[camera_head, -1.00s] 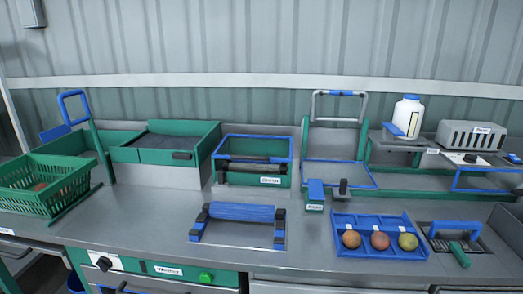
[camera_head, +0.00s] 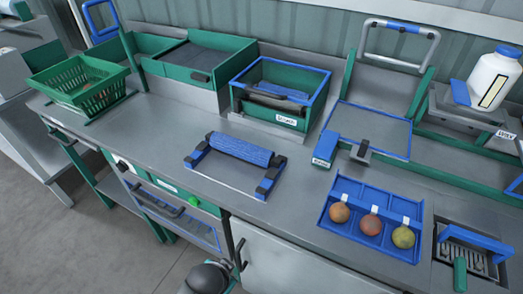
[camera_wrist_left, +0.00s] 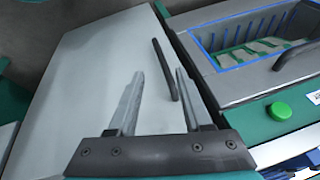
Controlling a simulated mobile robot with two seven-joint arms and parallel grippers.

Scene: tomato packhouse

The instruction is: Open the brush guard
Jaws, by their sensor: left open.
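The brush unit is a green box (camera_head: 303,125) with a white label that looks like "Brush", at the back of the bench in the head view. A blue-rimmed frame (camera_head: 290,63), which looks like its guard, lies across the top. A dark bar (camera_head: 272,100) runs along its front, with a dark and blue roller shape behind it. My left gripper shows in the left wrist view (camera_wrist_left: 160,73), open and empty, in front of a pale cabinet door with a dark handle (camera_wrist_left: 164,68). It is away from the brush unit. My right gripper is not in view.
A blue roller on a stand (camera_head: 240,149) sits on the bench before the brush unit. A blue tray (camera_head: 345,240) with three fruits is to its right, a green basket (camera_head: 62,75) far left. A green button (camera_head: 194,201) is on the bench front. Bare bench lies between.

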